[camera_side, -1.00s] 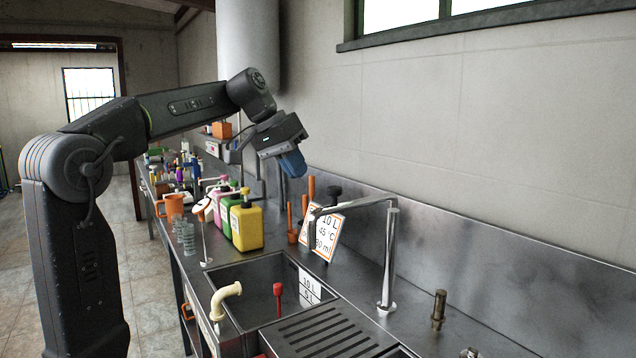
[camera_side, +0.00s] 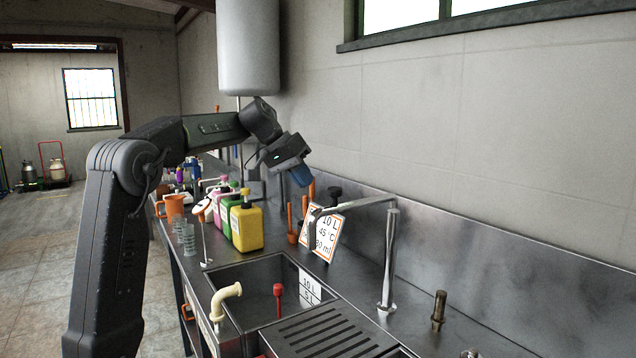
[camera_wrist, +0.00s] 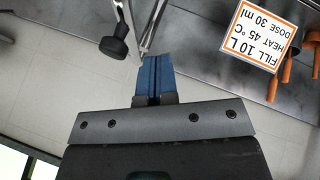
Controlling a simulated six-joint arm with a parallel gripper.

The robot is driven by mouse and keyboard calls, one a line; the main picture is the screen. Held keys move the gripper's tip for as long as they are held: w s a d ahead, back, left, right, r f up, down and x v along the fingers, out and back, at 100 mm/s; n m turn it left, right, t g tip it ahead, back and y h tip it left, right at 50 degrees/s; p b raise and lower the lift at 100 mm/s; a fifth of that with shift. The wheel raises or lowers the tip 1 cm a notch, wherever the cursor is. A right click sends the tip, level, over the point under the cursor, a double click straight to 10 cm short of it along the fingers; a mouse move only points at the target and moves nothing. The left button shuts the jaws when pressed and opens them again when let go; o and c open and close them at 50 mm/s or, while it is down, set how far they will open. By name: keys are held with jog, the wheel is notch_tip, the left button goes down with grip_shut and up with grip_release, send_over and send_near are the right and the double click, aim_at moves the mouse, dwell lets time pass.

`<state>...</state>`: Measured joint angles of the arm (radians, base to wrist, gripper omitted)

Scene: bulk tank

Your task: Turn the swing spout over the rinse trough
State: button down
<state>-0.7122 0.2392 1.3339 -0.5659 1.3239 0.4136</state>
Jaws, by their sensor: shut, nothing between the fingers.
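The swing spout (camera_side: 352,206) is a bent metal pipe on an upright post (camera_side: 389,262). Its arm reaches left and its end turns down beside the sign. A black knob (camera_side: 334,192) shows by the arm; the knob (camera_wrist: 114,44) and metal pipe (camera_wrist: 148,22) also show in the wrist view. A steel basin (camera_side: 250,275) lies in front; I cannot tell if it is the rinse trough. My gripper (camera_side: 303,181) is shut and empty, pointing down above and left of the spout. In the wrist view its blue fingertips (camera_wrist: 156,58) appear close to the pipe; the real gap is unclear.
A sign (camera_side: 327,236) and orange-handled tools (camera_side: 292,222) stand below my gripper. Yellow, green and pink jugs (camera_side: 246,226) stand to the left. A cream elbow pipe (camera_side: 224,300) and a slotted drain board (camera_side: 325,332) are in front. A brass fitting (camera_side: 438,310) stands at right.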

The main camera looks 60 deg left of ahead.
jog(key=shift+w+d+f, duration=0.1)
jog(key=shift+w+d, duration=0.2)
jog(key=shift+d, duration=0.3)
jog(key=shift+w+d+f, duration=0.1)
jog(key=shift+w+d, duration=0.25)
jog(key=shift+d, duration=0.25)
jog(key=shift+w+d+f, duration=0.1)
jog(key=shift+w+d, duration=0.2)
jog(key=shift+d, duration=0.3)
jog(key=shift+d, duration=0.1)
jog(key=w+d+n+y, duration=0.2)
jog(key=w+d+n, duration=0.1)
jog(key=d, duration=0.6)
jog(key=w+d+n+y, duration=0.2)
jog(key=d+n, duration=0.3)
jog(key=d, duration=0.4)
jog(key=shift+w+d+y, duration=0.25)
jog(key=shift+w+y, duration=0.05)
jog(key=shift+w, duration=0.55)
jog(key=shift+s, duration=0.1)
